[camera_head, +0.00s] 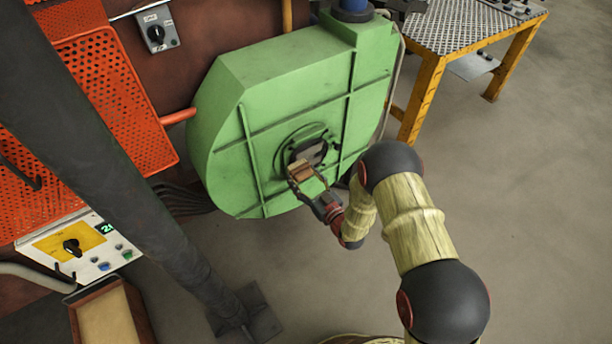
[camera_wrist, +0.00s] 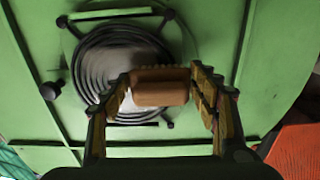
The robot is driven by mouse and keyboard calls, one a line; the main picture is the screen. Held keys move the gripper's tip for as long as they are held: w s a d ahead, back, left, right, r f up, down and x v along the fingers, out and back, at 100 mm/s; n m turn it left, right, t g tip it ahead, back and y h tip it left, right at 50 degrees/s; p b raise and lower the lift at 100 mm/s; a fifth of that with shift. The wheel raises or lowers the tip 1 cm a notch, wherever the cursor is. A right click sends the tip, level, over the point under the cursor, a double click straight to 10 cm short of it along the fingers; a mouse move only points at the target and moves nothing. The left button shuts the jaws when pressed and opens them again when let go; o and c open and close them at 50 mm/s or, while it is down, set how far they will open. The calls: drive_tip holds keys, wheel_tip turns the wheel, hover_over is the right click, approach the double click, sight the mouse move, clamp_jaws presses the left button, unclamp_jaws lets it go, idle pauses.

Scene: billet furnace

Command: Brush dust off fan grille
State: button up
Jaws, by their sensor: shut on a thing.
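The fan grille (camera_wrist: 92,72) is a set of dark concentric rings on the side of the green fan housing (camera_head: 225,100). In the head view the grille (camera_head: 312,148) is partly hidden behind the brush and gripper. A brown wooden brush block (camera_wrist: 160,90) is held between my gripper's fingers (camera_wrist: 160,97); light bristles show along its far edge. In the head view the brush (camera_head: 301,170) is in front of the grille's lower part. I cannot tell whether the bristles touch it. My gripper (camera_head: 308,183) is shut on the brush.
An orange perforated panel (camera_head: 95,100) and a control box (camera_head: 78,245) stand at left. A dark post (camera_head: 150,215) crosses the left side. A yellow-legged metal table (camera_head: 460,28) is at upper right. The floor at right is clear. A knob (camera_wrist: 50,90) sticks out beside the grille.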

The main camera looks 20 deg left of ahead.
sight(301, 169)
drive_tip(key=shift+r+p, duration=0.3)
drive_tip(key=shift+r, duration=0.5)
drive_tip(key=shift+w+d+b, duration=0.6)
drive_tip(key=shift+w+d, duration=0.45)
drive_tip(key=shift+w, duration=0.25)
drive_tip(key=shift+w+d, duration=0.6)
drive_tip(key=shift+w, duration=0.15)
drive_tip(key=shift+w+d, duration=0.85)
drive_tip(key=shift+w, duration=0.05)
drive_tip(key=shift+w+d, duration=1.15)
drive_tip(key=shift+w, duration=0.3)
drive_tip(key=shift+r+p, duration=0.3)
drive_tip(key=shift+r, duration=0.55)
drive_tip(key=shift+s+a+f, duration=0.1)
drive_tip(key=shift+s+a, duration=0.55)
drive_tip(key=shift+s, duration=0.2)
drive_tip(key=shift+s+a, duration=0.6)
drive_tip(key=shift+s, duration=0.25)
drive_tip(key=shift+s+a, duration=2.5)
drive_tip(key=shift+s, duration=0.1)
